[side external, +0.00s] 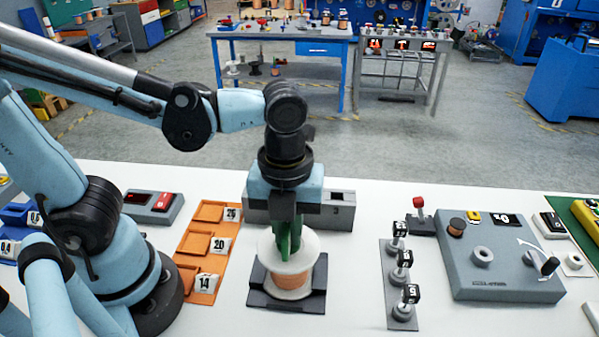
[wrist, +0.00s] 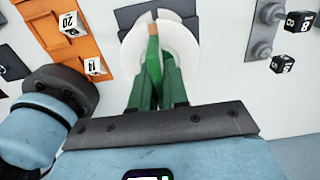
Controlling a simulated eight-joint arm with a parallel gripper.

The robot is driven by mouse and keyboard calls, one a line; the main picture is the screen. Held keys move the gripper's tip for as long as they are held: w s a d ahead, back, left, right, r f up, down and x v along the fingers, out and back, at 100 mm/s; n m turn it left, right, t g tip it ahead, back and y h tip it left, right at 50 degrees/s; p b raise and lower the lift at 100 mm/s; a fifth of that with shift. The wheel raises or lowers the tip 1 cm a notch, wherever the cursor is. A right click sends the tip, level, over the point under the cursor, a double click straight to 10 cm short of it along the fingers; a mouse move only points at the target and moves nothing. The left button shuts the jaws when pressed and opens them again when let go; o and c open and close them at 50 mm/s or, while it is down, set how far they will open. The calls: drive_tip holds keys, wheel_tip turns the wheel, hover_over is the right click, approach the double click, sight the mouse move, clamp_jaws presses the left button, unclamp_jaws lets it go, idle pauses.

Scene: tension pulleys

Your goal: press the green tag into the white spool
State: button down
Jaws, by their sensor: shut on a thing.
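The white spool (side external: 312,246) stands upright in a dark grey cradle (side external: 257,299), with copper winding (side external: 294,283) below its top flange. It also shows in the wrist view (wrist: 187,48). My gripper (side external: 288,256) has green fingers and points straight down over the spool's top. In the wrist view its fingers (wrist: 154,72) come together over the middle of the white flange. A thin green piece, which looks like the green tag (wrist: 153,47), sits between the fingertips. The fingers hide most of it, and I cannot tell how deep it sits in the spool.
An orange tray (side external: 186,246) with white numbered tags lies left of the spool. A grey rail (side external: 391,290) with black numbered cubes stands to the right, then a grey crank box (side external: 500,265). A grey block (side external: 340,212) stands behind. White table is clear at the front.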

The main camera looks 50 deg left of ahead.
idle(0.3)
drive_tip(key=c, duration=1.1)
unclamp_jaws()
drive_tip(key=shift+o, duration=0.2)
wheel_tip(320, 180, up, 12)
